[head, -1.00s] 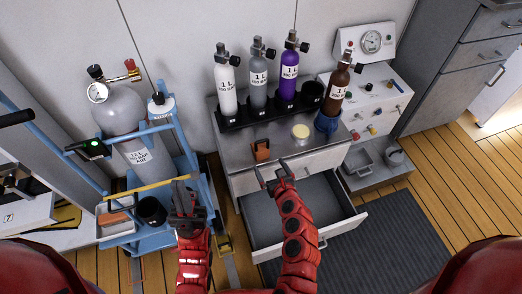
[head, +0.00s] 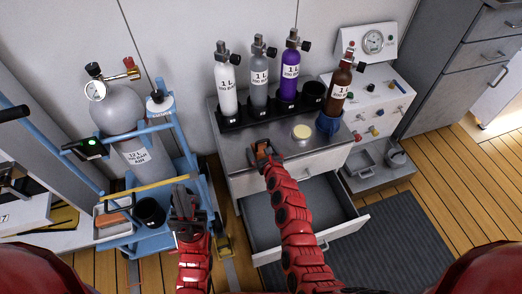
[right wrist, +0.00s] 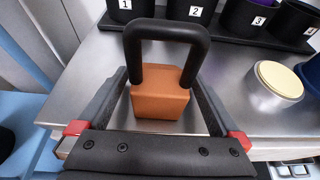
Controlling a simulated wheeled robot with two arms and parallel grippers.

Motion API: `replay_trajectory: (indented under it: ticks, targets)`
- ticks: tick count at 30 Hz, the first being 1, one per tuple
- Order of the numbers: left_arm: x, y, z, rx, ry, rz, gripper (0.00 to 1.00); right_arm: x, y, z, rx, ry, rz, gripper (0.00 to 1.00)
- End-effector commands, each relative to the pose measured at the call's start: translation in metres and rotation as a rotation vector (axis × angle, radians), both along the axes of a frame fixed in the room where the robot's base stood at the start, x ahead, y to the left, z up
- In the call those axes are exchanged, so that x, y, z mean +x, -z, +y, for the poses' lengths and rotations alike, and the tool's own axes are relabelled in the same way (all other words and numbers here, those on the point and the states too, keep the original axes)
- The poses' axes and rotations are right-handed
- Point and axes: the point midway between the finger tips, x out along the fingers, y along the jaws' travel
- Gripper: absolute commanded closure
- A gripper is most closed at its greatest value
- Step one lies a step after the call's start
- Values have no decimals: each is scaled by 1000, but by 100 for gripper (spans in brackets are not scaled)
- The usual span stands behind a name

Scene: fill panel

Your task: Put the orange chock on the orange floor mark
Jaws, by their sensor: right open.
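The orange chock (right wrist: 160,92) with its black loop handle stands on the steel counter (right wrist: 238,110) near its front left. My right gripper (head: 262,152) reaches over it in the head view and mostly hides it. In the right wrist view the open fingers of my right gripper (right wrist: 161,88) lie on either side of the chock, with small gaps visible. My left gripper (head: 187,200) hangs in front of the blue cart, and its jaw state is unclear. I cannot clearly make out the orange floor mark in the current views.
Several small cylinders stand in a black rack (head: 270,108) behind the chock. A cream-lidded jar (head: 302,133) stands to its right. An open drawer (head: 300,222) juts out below the counter. A blue cart (head: 125,243) with a large grey cylinder (head: 120,108) stands at left.

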Motion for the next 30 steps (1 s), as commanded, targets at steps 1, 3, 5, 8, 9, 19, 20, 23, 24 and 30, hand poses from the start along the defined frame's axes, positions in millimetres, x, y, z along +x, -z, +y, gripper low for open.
replay_trajectory:
  ticks: [1,3,5,8,9,19,20,23,24,30]
  targets:
    - [0,0,0,0,0,0,100,1,1,1,0,-1,0,0]
    - [0,0,0,0,0,0,100,1,1,1,0,-1,1,0]
    - [0,0,0,0,0,0,100,1,1,1,0,-1,1,0]
    - [0,0,0,0,0,0,100,1,0,1,0,-1,1,5]
    - [0,0,0,0,0,0,100,1,0,1,0,-1,1,13]
    - [0,0,0,0,0,0,100,1,0,1,0,-1,1,72]
    - [0,0,0,0,0,0,100,1,0,1,0,-1,1,77]
    - [0,0,0,0,0,0,100,1,1,1,0,-1,1,95]
    - [0,0,0,0,0,0,100,1,1,1,0,-1,1,100]
    - [0,0,0,0,0,0,100,1,0,1,0,-1,1,100]
